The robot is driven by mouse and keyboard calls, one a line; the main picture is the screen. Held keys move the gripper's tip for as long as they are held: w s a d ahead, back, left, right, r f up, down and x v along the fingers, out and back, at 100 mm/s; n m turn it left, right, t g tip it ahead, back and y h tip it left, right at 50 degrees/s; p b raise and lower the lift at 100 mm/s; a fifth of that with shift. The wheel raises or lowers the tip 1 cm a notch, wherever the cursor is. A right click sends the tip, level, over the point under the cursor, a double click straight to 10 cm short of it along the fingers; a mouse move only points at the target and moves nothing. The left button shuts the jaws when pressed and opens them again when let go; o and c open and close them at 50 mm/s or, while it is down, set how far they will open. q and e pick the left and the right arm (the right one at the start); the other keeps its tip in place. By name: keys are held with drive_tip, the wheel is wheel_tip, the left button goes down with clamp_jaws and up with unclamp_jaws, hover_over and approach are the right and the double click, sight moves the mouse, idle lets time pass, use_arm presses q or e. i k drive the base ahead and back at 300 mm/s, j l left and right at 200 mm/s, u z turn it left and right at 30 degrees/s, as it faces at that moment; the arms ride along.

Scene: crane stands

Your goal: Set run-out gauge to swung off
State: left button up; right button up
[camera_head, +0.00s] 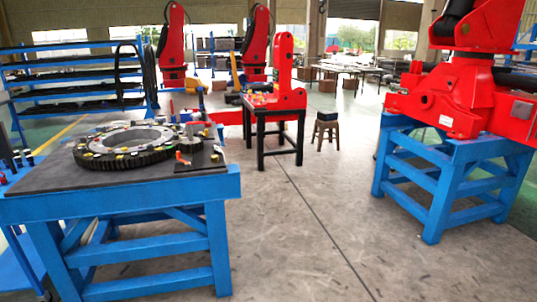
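A large dark ring gear (92,160) with a pale upper ring lies on the black top of a blue stand (120,211) at the left. Several small coloured parts sit on and around the ring. A small dark fixture with an orange-red piece (181,157) stands at the ring's right side, beside a smaller round part (203,157). This may be the run-out gauge, but it is too small to tell, and I cannot read its setting. Neither of my grippers is in view.
A blue stand (446,190) with red machinery (470,95) is at the right. A small dark table (262,108) with a red bracket and a stool (327,128) stand farther back. Blue shelving (75,75) is behind left. The floor (310,220) between the stands is clear.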

sight(197, 115)
drive_tip(key=i+l+z, duration=0.15)
drive_tip(key=i, duration=1.05)
drive_tip(key=i+l+u, duration=0.1)
drive_tip(key=i+u, duration=0.3)
drive_tip(key=i+l+u, duration=0.25)
drive_tip(key=i+u, duration=0.15)
drive_tip(key=i+l+u, duration=0.5)
drive_tip(key=i+l, duration=0.9)
drive_tip(key=u, duration=1.55)
drive_tip(key=i+l, duration=0.05)
drive_tip(key=l, duration=0.05)
